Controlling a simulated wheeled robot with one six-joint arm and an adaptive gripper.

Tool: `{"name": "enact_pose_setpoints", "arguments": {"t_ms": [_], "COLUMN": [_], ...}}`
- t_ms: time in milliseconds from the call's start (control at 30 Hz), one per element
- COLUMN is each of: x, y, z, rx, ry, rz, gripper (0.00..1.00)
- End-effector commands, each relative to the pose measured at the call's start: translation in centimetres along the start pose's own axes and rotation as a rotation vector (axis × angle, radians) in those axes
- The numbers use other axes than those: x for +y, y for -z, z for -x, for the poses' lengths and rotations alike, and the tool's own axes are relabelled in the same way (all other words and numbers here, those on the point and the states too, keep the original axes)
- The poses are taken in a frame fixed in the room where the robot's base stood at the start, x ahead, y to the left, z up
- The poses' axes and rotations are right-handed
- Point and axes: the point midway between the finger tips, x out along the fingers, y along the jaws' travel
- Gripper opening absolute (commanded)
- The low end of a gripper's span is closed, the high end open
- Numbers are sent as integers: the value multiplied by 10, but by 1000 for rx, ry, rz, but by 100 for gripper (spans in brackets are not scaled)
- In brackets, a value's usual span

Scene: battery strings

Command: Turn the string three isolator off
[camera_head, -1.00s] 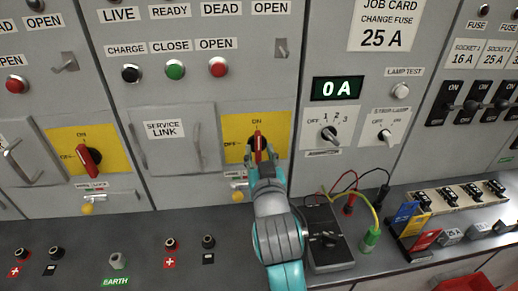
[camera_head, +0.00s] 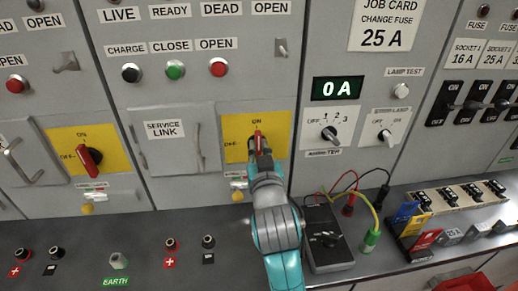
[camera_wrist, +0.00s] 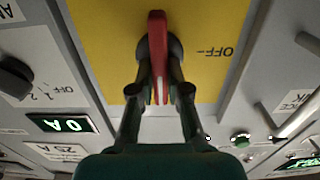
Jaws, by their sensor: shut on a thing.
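A rotary isolator with a red handle (camera_head: 258,143) sits on a yellow plate (camera_head: 281,123) in the middle panel. The handle stands upright, pointing at the ON mark; OFF is to its left. No string number is readable beside it. In the wrist view the red handle (camera_wrist: 158,42) runs upright over a dark round hub, with an upside-down OFF on the yellow plate (camera_wrist: 205,40) to its right. My gripper (camera_head: 262,158) is at this isolator. In the wrist view its two fingers (camera_wrist: 160,82) are closed on either side of the handle's lower part.
A second isolator with a tilted red handle (camera_head: 89,160) is on the left panel. A service link door handle (camera_head: 199,148) is left of my gripper. Below, a grey bench (camera_head: 140,235) carries sockets, a meter (camera_head: 326,238) with leads, and a fuse rack (camera_head: 455,194).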

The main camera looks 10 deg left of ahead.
Motion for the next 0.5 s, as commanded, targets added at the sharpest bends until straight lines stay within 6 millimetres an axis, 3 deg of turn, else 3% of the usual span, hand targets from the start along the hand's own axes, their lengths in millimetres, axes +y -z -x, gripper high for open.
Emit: {"name": "enact_pose_setpoints", "arguments": {"t_ms": [267,500], "x": [-1,-3], "y": [0,-1], "z": [0,0], "rx": [0,0], "ry": [0,0], "rz": [109,307], "gripper": [0,0]}}
